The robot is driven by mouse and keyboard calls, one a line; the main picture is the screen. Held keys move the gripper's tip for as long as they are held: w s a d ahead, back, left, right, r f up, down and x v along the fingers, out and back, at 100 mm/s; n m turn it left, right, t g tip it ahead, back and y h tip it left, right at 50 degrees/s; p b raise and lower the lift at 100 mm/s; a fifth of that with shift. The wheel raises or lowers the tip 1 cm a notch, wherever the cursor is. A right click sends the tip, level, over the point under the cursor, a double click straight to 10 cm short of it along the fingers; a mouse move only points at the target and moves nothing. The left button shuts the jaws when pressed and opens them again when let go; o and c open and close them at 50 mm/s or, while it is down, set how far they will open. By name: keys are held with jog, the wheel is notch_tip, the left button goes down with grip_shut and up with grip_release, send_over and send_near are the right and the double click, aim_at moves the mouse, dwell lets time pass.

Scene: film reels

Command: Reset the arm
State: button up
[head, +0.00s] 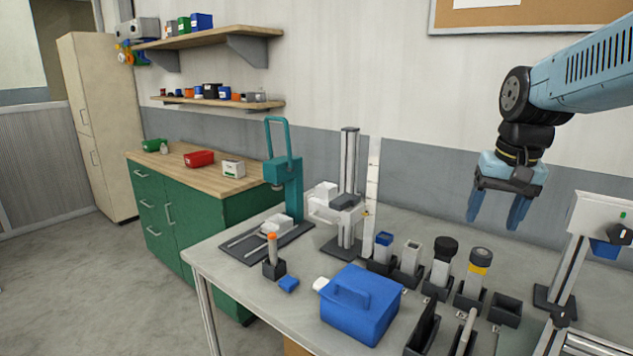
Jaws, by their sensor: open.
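My gripper (497,207) hangs from the blue arm in the upper right of the head view. Its two blue fingers point down and stand apart, with nothing between them. It is in the air above the right part of the grey table (225,255), clear of the things standing on it. No film reels can be made out in this view.
A blue box with a handle (362,305) stands at the table's front. Behind it are several small holders, some with capped containers (479,268). A teal press (287,175) and a grey column stand (349,190) rise at the back left. Another stand (578,250) is at the right.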

jog(key=s+a+n+t, duration=0.3)
jog(key=s+a, duration=0.4)
jog(key=s, duration=0.1)
jog(key=shift+a+f, duration=0.35)
jog(key=shift+f, duration=0.05)
jog(key=shift+s+a+f+n+t, duration=0.15)
jog(key=shift+s+a+n+t, duration=0.15)
jog(key=shift+n, duration=0.1)
